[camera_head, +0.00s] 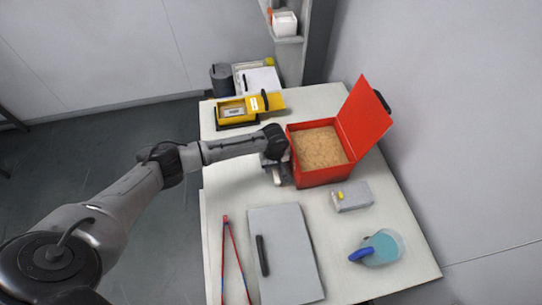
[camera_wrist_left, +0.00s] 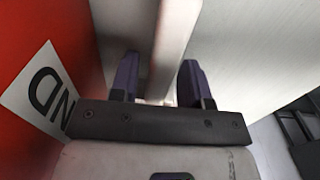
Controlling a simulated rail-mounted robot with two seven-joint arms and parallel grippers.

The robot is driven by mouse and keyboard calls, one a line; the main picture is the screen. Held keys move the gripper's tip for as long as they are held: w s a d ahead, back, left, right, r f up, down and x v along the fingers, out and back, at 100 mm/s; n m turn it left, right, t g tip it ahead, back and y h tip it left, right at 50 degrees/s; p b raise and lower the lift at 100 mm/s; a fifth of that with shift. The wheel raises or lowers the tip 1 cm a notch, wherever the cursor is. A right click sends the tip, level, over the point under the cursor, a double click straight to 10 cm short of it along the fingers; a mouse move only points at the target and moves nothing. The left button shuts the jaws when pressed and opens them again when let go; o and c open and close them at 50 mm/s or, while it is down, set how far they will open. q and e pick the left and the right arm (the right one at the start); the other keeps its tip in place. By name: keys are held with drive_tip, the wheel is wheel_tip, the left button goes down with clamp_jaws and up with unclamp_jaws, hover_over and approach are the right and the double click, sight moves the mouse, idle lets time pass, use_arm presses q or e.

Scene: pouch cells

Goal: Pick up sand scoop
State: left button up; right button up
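The red box of sand (camera_head: 318,176) stands open near the middle of the table. My left gripper (camera_head: 276,168) is low beside its left wall. A pale grey piece (camera_head: 278,177), which looks like part of the sand scoop, shows just below the gripper; most of it is hidden by the gripper. In the left wrist view, the two dark fingers (camera_wrist_left: 158,82) are apart, with a light grey bar (camera_wrist_left: 174,35), likely the scoop's handle, running between them. A gap seems to show beside the bar, so the fingers look open around it. My right gripper is not in view.
A yellow case (camera_head: 238,110) lies at the back left. A grey block (camera_head: 351,196) and a clear container with blue (camera_head: 384,247) are at the right. A grey panel (camera_head: 287,250) and red-blue tongs (camera_head: 228,255) lie in front. The red lid (camera_head: 364,120) stands raised.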

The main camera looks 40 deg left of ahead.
use_arm(q)
clamp_jaws()
drive_tip(key=shift+r, duration=0.1)
